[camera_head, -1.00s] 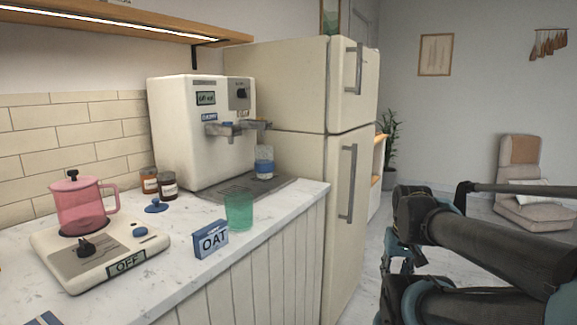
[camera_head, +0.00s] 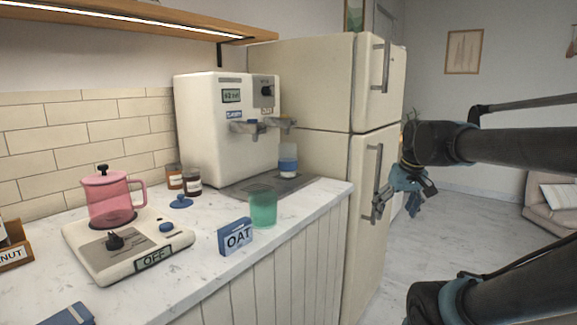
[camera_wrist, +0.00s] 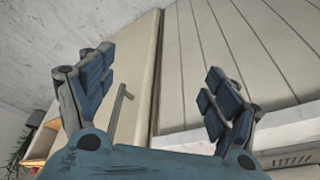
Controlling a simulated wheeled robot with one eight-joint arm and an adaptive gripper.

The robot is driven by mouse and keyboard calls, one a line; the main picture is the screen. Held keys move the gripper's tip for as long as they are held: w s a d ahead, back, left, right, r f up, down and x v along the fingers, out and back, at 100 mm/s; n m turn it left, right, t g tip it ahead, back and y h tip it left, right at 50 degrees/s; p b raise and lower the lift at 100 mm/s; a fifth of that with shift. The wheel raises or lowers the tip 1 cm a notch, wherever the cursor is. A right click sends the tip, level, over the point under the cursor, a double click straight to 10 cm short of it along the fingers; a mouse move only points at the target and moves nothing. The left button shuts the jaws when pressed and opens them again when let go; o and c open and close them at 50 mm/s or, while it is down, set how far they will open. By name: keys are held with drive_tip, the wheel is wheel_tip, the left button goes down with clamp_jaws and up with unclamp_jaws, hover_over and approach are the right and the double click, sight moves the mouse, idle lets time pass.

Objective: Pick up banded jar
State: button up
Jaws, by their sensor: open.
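A clear jar with a blue band (camera_head: 288,161) stands upright on the drip tray (camera_head: 238,191) beneath the right end of the white coffee machine (camera_head: 215,130). My gripper (camera_head: 396,207) is open and empty. It hangs to the right of the counter, in front of the fridge's lower door, well apart from the jar. In the wrist view my two blue fingers (camera_wrist: 158,80) are spread wide with nothing between them. The jar does not show in the wrist view.
A green cup (camera_head: 263,208) and a blue OAT box (camera_head: 236,236) stand near the counter's front edge. The fridge (camera_head: 330,90) stands behind the counter's right end.

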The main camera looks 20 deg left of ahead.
drive_tip(key=w+a+r+n+y, duration=0.2)
drive_tip(key=w+a+r+n, duration=0.2)
drive_tip(key=w+a+r, duration=0.75)
drive_tip(key=n+y, duration=0.2)
drive_tip(key=n, duration=0.1)
approach(295, 154)
drive_tip(key=x, duration=1)
drive_tip(key=shift+a+f, duration=0.15)
drive_tip(key=shift+a, duration=0.05)
drive_tip(key=shift+a+x, duration=0.25)
drive_tip(key=shift+x, duration=2.4)
drive_tip(key=shift+w+d+r, duration=0.1)
drive_tip(key=shift+r, duration=0.15)
drive_tip(key=c, duration=1.6)
